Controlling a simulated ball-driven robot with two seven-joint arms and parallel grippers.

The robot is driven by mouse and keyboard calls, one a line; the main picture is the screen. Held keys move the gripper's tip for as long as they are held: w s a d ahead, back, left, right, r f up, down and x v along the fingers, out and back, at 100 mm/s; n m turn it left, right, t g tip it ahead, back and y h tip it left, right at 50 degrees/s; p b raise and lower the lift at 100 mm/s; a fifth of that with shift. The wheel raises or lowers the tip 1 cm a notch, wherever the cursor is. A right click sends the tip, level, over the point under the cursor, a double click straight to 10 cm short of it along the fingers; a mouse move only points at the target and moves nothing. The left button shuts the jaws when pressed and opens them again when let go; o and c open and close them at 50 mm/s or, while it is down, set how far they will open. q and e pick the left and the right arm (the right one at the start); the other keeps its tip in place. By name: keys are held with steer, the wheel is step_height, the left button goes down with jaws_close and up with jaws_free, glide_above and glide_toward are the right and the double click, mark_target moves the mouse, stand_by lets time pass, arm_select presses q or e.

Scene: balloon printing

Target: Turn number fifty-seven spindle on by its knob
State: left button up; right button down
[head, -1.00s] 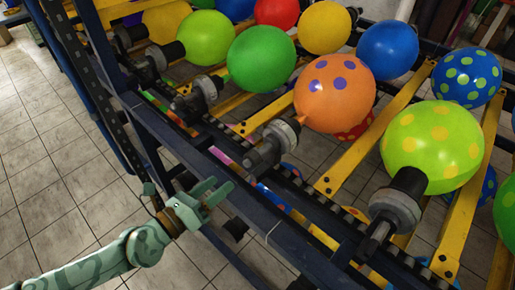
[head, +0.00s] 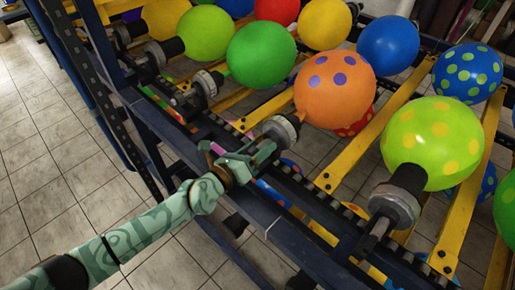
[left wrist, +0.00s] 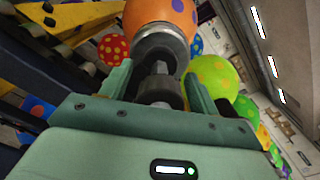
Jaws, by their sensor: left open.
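My left gripper (head: 250,154) is open at the near end of the spindle (head: 282,131) that carries the orange balloon with purple dots (head: 335,92). In the left wrist view the dark knob (left wrist: 160,92) of this spindle lies between the two spread green fingers, with the grey collar (left wrist: 161,48) and the orange balloon (left wrist: 162,14) beyond it. I cannot tell whether the fingers touch the knob. In the head view the gripper partly hides the knob. No spindle number can be read. My right gripper is not in view.
A spindle with a lime, yellow-dotted balloon (head: 432,142) is to the right. One with a green balloon (head: 262,55) is to the left. The dark blue rail (head: 318,240) runs below the spindles. Tiled floor (head: 60,180) lies open at left.

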arm_select(q)
steer(key=c, duration=1)
steer(key=shift+m, duration=0.3)
steer(key=m, duration=0.3)
steer(key=shift+m, duration=0.3)
steer(key=m, duration=0.3)
steer(key=shift+s+d+m, duration=0.1)
steer(key=shift+m, duration=0.2)
steer(key=m, duration=0.4)
steer(key=shift+m, duration=0.3)
steer(key=shift+m+p, duration=0.35)
steer(key=shift+m, duration=1.65)
steer(key=shift+f, duration=0.1)
